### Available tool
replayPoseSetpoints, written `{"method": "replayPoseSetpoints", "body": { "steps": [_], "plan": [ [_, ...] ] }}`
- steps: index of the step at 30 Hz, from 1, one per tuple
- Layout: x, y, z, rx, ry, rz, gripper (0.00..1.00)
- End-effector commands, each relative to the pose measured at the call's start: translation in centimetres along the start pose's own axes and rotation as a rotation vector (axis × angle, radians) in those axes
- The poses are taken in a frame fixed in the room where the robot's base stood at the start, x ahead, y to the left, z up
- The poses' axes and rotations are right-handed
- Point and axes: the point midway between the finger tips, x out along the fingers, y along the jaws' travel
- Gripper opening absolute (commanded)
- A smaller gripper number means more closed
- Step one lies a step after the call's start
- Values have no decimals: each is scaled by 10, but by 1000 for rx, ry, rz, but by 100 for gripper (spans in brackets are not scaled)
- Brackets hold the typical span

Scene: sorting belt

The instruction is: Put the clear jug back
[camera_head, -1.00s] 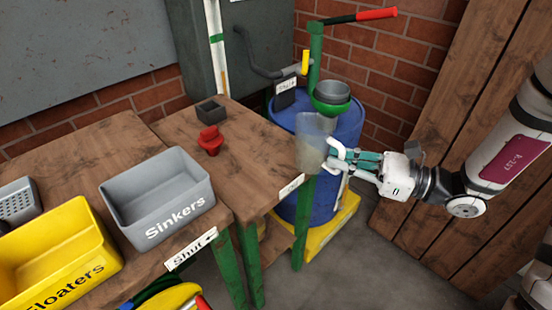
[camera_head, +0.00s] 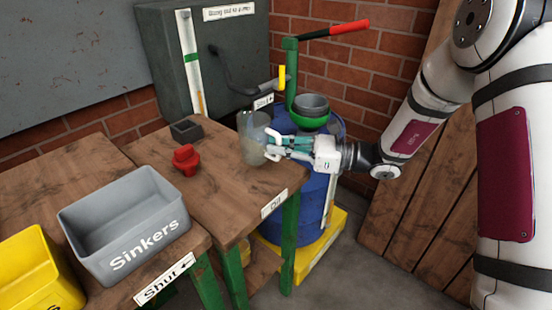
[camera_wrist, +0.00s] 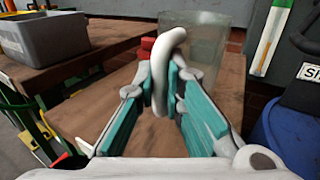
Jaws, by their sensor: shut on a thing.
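The clear jug (camera_head: 252,138) is a see-through greyish vessel at the right part of the wooden table (camera_head: 222,194). My gripper (camera_head: 275,147) is shut on the jug's handle from the right side. In the wrist view the pale handle (camera_wrist: 160,85) stands between my teal fingers, with the jug's clear body (camera_wrist: 195,50) behind it. The jug looks upright. I cannot tell whether its base touches the table top or hangs just above it.
A red piece (camera_head: 186,160) and a dark square cup (camera_head: 185,130) stand left of the jug. A grey Sinkers bin (camera_head: 75,222) and a yellow bin (camera_head: 32,275) are further left. A blue barrel (camera_head: 318,195) with a green-rimmed bowl (camera_head: 303,121) stands behind my gripper.

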Motion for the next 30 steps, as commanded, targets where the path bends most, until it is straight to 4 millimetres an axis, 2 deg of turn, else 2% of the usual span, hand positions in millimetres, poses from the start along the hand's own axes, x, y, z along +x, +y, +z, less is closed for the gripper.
{"method": "replayPoseSetpoints", "body": {
  "steps": [6, 10, 13, 25, 26, 28, 30],
  "plan": [
    [12, -11, -2, -2, -1, 3, 0],
    [11, -11, -26, 5, 1, 1, 0],
    [11, -11, -36, 2, -1, 1, 0],
    [11, -11, -40, 1, -1, 0, 0],
    [10, -10, -40, 1, 0, 0, 12],
    [10, -10, -40, 1, 0, 0, 28],
    [10, -10, -40, 0, 0, 0, 30]
  ]
}}
